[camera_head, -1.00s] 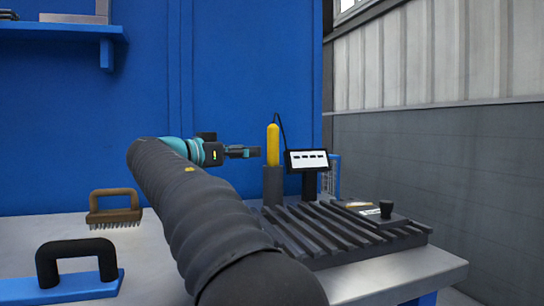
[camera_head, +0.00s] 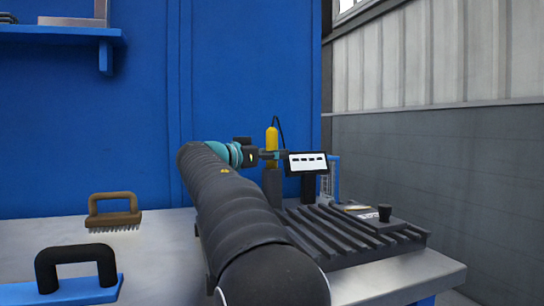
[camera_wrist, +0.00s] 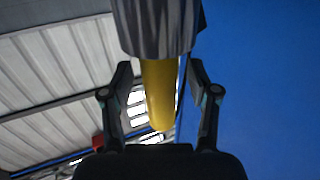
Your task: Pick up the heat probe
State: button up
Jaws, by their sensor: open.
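The heat probe (camera_head: 272,139) has a yellow handle and stands upright in a dark grey holder (camera_head: 272,188), with a black cable curving from its top. My gripper (camera_head: 269,155) is at the yellow handle in the head view, just above the holder. In the wrist view the yellow handle (camera_wrist: 159,92) lies between the two open fingers of my gripper (camera_wrist: 159,78), with a gap on each side. The grey holder (camera_wrist: 156,28) covers the probe's other end, so its tip is hidden.
A small display (camera_head: 307,162) on a stand is close to the right of the probe. A slatted black base (camera_head: 345,233) lies on the metal table (camera_head: 160,250). A brown-handled brush (camera_head: 115,211) and a blue block with black handle (camera_head: 75,285) are at left.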

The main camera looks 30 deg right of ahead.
grip_shut()
jog(key=shift+r, duration=0.2)
